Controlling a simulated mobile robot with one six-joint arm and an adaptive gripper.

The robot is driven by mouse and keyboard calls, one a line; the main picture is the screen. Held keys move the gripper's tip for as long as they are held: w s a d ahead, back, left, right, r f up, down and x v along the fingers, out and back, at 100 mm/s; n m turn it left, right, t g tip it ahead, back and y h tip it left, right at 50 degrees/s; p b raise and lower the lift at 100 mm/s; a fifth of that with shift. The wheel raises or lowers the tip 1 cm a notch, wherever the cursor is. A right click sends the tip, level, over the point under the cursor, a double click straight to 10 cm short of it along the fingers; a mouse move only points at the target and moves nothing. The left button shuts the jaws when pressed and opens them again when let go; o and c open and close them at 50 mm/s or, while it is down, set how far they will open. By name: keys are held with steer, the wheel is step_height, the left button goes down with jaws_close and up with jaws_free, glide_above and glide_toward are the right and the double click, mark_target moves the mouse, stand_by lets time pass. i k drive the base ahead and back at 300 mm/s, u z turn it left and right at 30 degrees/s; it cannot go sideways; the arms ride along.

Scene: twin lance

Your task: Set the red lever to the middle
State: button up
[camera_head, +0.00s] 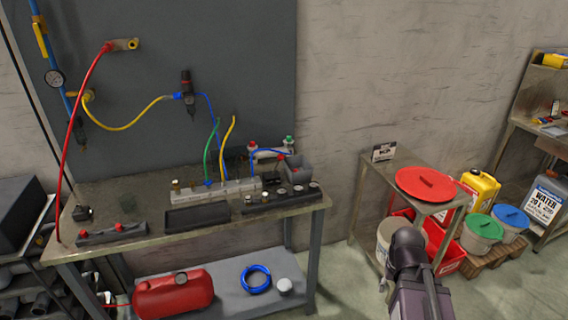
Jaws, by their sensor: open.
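No red lever stands out clearly. Small red parts show in three places on the bench: on a long dark block (112,234) at the front left, on a fitting (253,145) at the back, and near a grey box (297,172) at the right. They are too small to tell which is a lever or how it is set. Part of my arm (408,285) rises at the bottom right, in front of the small side table. My gripper's fingertips cannot be made out.
The workbench (146,250) also bears a pale manifold (205,192), a dark tray (196,217) and a dark block with several round knobs (282,198). Hoses run up to a grey panel (215,50). A side table with a red lid (425,184) stands right; floor shows between.

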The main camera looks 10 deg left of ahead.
mark_target(279, 157)
steer(key=u, duration=0.05)
steer(key=i, duration=1)
steer(key=z, duration=0.05)
